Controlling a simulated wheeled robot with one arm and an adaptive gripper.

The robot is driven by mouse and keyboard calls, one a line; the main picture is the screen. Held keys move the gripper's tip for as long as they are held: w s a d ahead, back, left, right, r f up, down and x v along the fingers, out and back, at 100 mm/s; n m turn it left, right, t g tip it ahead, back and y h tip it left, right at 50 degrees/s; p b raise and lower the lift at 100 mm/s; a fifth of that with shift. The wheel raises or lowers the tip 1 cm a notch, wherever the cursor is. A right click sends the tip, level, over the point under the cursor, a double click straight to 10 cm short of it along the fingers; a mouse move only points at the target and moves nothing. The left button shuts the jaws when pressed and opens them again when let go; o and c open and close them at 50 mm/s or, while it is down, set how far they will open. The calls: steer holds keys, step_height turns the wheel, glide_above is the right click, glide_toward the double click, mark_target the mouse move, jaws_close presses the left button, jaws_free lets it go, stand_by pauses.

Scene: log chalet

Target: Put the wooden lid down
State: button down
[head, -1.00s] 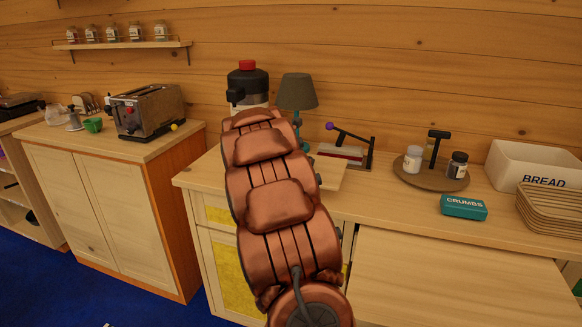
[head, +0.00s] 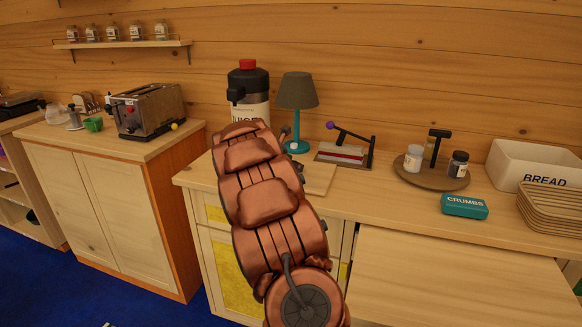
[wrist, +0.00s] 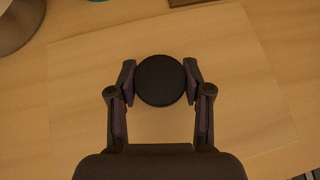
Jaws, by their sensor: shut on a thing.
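The wooden lid is a pale rectangular board with a round black knob (wrist: 160,80). In the wrist view the board (wrist: 80,95) spreads out beneath my gripper (wrist: 160,81), whose two fingers are shut on the knob from either side. In the head view the lid's right part (head: 319,179) shows beside my copper arm, over the counter in front of the lamp. My arm hides the rest of the lid and most of the gripper. I cannot tell whether the lid touches the counter or hangs just above it.
A juice dispenser (head: 249,88) and a teal lamp (head: 297,103) stand behind the lid. A lever press (head: 343,152) is to its right. Farther right are a round tray (head: 424,181) with jars, a crumbs tin (head: 464,206) and an open bread bin (head: 542,181). The counter's front middle is bare.

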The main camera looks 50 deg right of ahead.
steer(key=shift+f, duration=0.1)
steer(key=c, duration=0.5)
jaws_free()
steer(key=shift+a+r, duration=0.4)
steer(key=v, duration=1)
steer(key=shift+s+a+r, duration=0.15)
steer(key=shift+a+r, duration=0.1)
steer(key=shift+a, duration=0.15)
steer(key=shift+a, duration=0.1)
